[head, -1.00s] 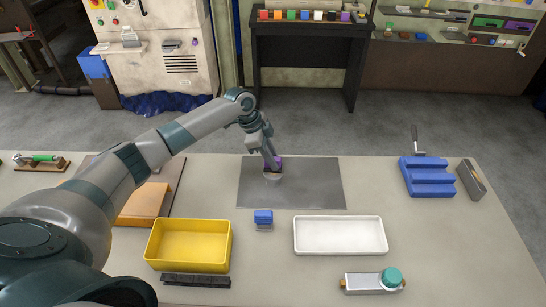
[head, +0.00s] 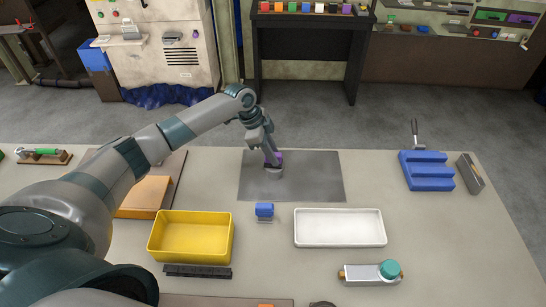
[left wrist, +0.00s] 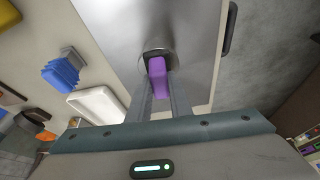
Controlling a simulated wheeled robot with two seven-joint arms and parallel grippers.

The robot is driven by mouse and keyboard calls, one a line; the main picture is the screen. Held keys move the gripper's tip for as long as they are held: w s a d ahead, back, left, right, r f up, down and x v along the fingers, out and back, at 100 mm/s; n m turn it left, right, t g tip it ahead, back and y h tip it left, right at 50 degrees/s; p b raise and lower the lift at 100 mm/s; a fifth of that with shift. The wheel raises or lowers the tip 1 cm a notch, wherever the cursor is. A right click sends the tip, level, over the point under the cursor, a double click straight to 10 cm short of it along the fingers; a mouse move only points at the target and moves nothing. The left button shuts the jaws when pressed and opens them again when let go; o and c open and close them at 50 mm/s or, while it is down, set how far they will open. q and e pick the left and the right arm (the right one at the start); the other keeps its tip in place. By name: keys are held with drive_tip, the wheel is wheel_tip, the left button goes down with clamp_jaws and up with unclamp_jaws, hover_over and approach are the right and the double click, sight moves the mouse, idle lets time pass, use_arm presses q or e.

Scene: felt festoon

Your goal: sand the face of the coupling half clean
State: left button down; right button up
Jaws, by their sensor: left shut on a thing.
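The coupling half (head: 273,172) is a small grey round piece on the dark grey mat (head: 318,180). In the left wrist view its rim (left wrist: 147,54) shows around the far end of a purple block (left wrist: 157,70). My left gripper (head: 270,157) is shut on this purple block (head: 279,157), right over the coupling half. The block appears to touch the face, but the exact contact and most of the face are hidden by block and fingers. My right gripper is not in view.
A yellow bin (head: 190,260) and a white tray (head: 340,241) are nearer. A blue stepped holder (head: 426,178) stands at the right. The mat's right part is clear.

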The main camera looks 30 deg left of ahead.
use_arm(q)
drive_tip(key=shift+w+a+b, duration=0.3)
drive_tip(key=shift+w, duration=0.4)
drive_tip(key=shift+s+d+p, duration=0.35)
drive_tip(key=shift+s+p, duration=0.5)
drive_tip(key=shift+p, duration=0.1)
drive_tip(key=shift+s+d, duration=0.1)
drive_tip(key=shift+s, duration=0.15)
drive_tip(key=shift+f, duration=0.1)
drive_tip(key=shift+w+a, duration=0.2)
drive_tip(key=shift+w, duration=0.35)
